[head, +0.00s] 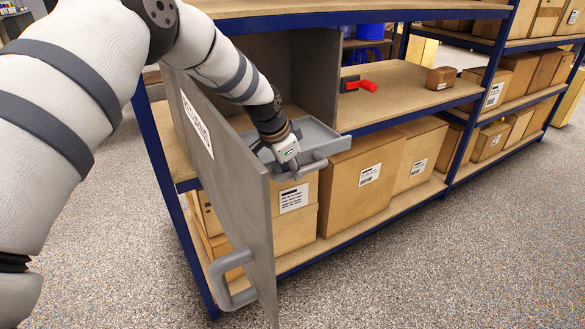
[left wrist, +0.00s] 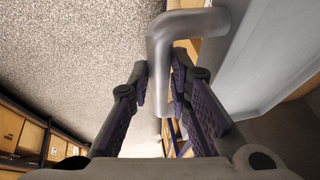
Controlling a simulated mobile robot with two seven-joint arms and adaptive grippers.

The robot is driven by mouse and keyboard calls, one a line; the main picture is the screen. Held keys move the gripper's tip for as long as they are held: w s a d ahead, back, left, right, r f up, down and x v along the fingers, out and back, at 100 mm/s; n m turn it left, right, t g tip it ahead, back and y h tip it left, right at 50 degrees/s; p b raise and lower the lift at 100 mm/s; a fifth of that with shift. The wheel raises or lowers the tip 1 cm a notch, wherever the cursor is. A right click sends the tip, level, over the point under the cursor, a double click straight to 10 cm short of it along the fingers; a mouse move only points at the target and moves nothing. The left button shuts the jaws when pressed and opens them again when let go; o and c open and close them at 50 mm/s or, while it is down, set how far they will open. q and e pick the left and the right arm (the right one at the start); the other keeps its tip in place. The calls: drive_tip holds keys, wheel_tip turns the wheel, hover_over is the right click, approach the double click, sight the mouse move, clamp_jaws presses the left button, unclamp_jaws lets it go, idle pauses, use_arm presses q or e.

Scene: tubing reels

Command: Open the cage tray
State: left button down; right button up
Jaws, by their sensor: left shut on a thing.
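The grey cage tray (head: 322,137) sticks out from the cage on the middle shelf, past the shelf's front edge. Its grey bar handle (head: 318,164) is on the front face. My left gripper (head: 294,168) is at the left part of this handle. In the left wrist view, the handle (left wrist: 190,24) bends down between the purple-padded fingers of my left gripper (left wrist: 161,82), which are shut on it. The grey cage door (head: 232,170) with its own handle (head: 230,275) stands swung open at the left. My right gripper is not in view.
Cardboard boxes (head: 357,175) fill the lower shelf below the tray. A red and black tool (head: 360,85) and a small box (head: 441,78) are on the shelf to the right. The open door stands close beside my left arm. The floor in front is clear.

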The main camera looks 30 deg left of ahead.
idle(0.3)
use_arm(q)
drive_tip(key=c, duration=1.5)
unclamp_jaws()
drive_tip(key=shift+r, duration=0.1)
drive_tip(key=v, duration=1.1)
drive_tip(key=shift+s+r, duration=0.2)
drive_tip(key=shift+r, duration=0.1)
